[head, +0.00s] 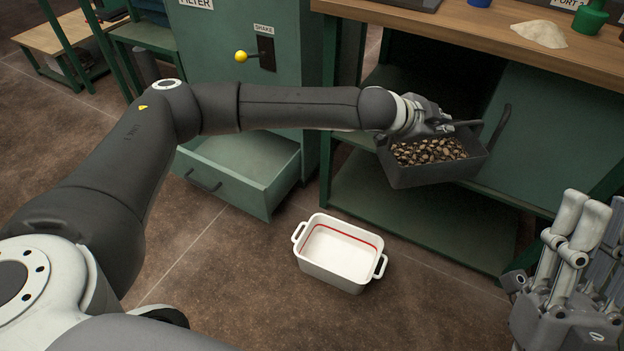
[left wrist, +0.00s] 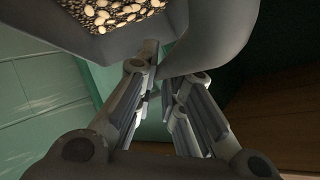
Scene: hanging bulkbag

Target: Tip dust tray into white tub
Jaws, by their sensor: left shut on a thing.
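The dust tray (head: 432,176) is a dark grey box holding tan and brown bits, seen at the right of the head view. The white tub (head: 338,254) stands on the floor, lower and to the left of the tray. Its inside has a red line and looks empty. My right gripper (head: 580,245) is at the right edge, fingers pointing up, apart from both.
A green cabinet with a pulled-out drawer (head: 240,168) stands left of the tub. A bench with a wooden top (head: 470,30) and lower shelf (head: 420,215) is behind the tray. A pale powder heap (head: 540,33) lies on top. The floor around the tub is clear.

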